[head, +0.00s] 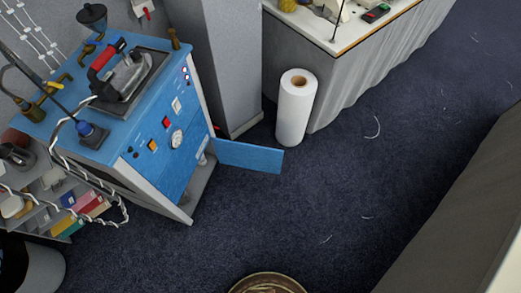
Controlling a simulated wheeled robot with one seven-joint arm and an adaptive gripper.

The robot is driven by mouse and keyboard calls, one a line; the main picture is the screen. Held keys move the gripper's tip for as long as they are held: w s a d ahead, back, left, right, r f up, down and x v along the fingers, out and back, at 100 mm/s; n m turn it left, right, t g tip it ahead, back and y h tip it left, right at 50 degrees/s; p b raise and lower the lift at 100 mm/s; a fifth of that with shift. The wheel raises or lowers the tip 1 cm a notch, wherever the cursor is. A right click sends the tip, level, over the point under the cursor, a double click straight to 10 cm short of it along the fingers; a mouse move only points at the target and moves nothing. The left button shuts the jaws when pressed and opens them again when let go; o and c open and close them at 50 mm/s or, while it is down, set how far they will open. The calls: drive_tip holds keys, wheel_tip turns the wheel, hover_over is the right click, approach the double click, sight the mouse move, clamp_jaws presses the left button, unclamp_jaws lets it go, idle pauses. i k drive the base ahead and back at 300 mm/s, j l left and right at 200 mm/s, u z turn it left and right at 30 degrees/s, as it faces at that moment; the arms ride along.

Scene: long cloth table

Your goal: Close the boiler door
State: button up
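The boiler (165,150) is a blue and grey cabinet with switches and a gauge on its front, standing at the left in the head view. Its blue door (248,157) stands open, sticking out to the right from the lower right part of the front. Part of the opening behind the door (204,160) shows. An iron (122,77) with a red handle rests on top of the boiler. My gripper is not in view.
A white roll (296,108) stands on the carpet behind and right of the door. A cloth-covered table (345,72) is at the back. A shelf with coloured items (85,203) is left of the boiler. A round brownish object (267,284) is at the bottom edge. The carpet (340,195) before the door is clear.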

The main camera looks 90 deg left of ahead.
sight(230, 152)
drive_tip(key=i+j+u, duration=0.1)
drive_tip(key=u, duration=0.35)
drive_tip(key=i+j+u, duration=0.1)
drive_tip(key=u, duration=0.4)
drive_tip(key=i+u, duration=0.1)
drive_tip(key=u, duration=0.35)
drive_tip(key=i, duration=4.15)
drive_tip(key=i+u, duration=0.35)
drive_tip(key=i+l+u, duration=0.15)
drive_tip(key=i+u, duration=0.25)
drive_tip(key=i+l+u, duration=0.35)
drive_tip(key=j+u, duration=0.15)
drive_tip(key=u, duration=3.6)
drive_tip(key=i+j, duration=0.15)
drive_tip(key=i, duration=0.3)
drive_tip(key=i+j+z, duration=0.1)
drive_tip(key=i, duration=0.35)
drive_tip(key=i+j, duration=0.2)
drive_tip(key=i, duration=0.3)
